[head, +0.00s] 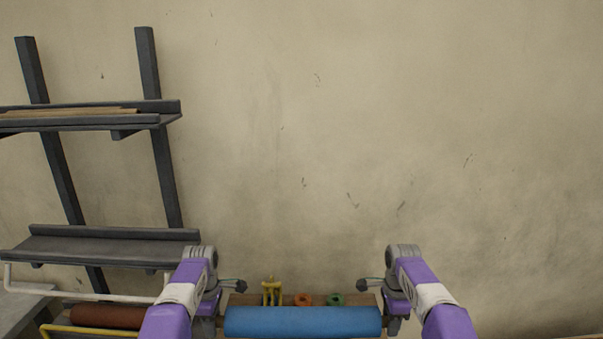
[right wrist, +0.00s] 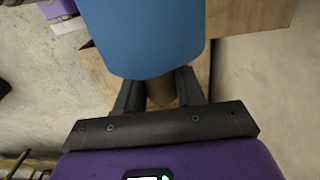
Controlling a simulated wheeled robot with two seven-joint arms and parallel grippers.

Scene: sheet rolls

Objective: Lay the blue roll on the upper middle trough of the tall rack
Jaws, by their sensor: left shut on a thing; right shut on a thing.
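The blue roll (head: 302,322) lies level across the bottom middle of the head view, between my two grippers. My left gripper (head: 218,312) is at its left end and my right gripper (head: 390,312) is at its right end. In the right wrist view, my right gripper (right wrist: 160,95) is shut on the brown core (right wrist: 161,91) that sticks out of the blue roll (right wrist: 145,38). The left fingers' hold is hidden by the arm. A dark rack (head: 165,170) with shelves stands at the left; I cannot tell which part is the upper middle trough.
A yellow object (head: 271,291), an orange ring (head: 304,299) and a green ring (head: 335,299) sit on a wooden surface behind the roll. A brown-red roll (head: 108,316) lies at lower left, near a white bar (head: 80,296) and a yellow bar (head: 85,331). The right wall area is bare.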

